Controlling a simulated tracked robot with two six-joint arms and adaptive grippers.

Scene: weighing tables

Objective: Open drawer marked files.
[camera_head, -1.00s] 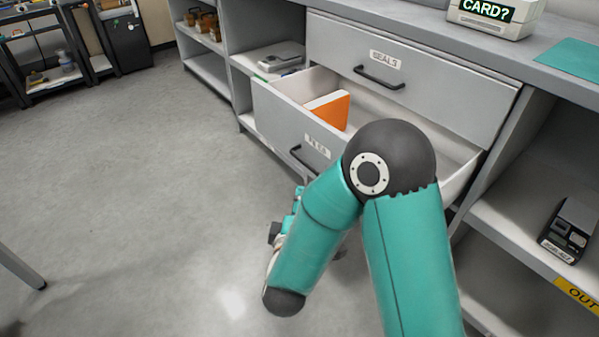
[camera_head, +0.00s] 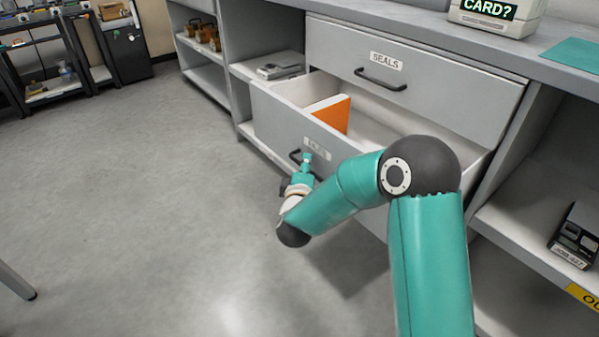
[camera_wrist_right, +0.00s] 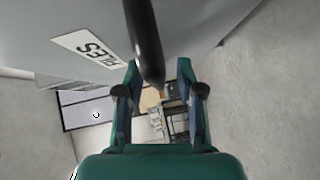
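The drawer marked FILES (camera_head: 285,125) stands pulled out under the SEALS drawer, and its white inside shows. Its label (camera_wrist_right: 90,48) and dark bar handle (camera_wrist_right: 146,40) show in the right wrist view. In the head view the handle (camera_head: 294,156) is partly hidden by my right gripper (camera_head: 306,163). In the wrist view, the right gripper's fingers (camera_wrist_right: 160,98) are apart, with the handle's bar in the gap between them in the picture. I cannot tell whether they touch it. My left gripper is not in view.
An orange folder (camera_head: 331,113) stands in the open drawer. The SEALS drawer (camera_head: 430,85) above is shut. A shelf with a dark device (camera_head: 575,238) is at the right. Open grey floor (camera_head: 140,190) lies to the left.

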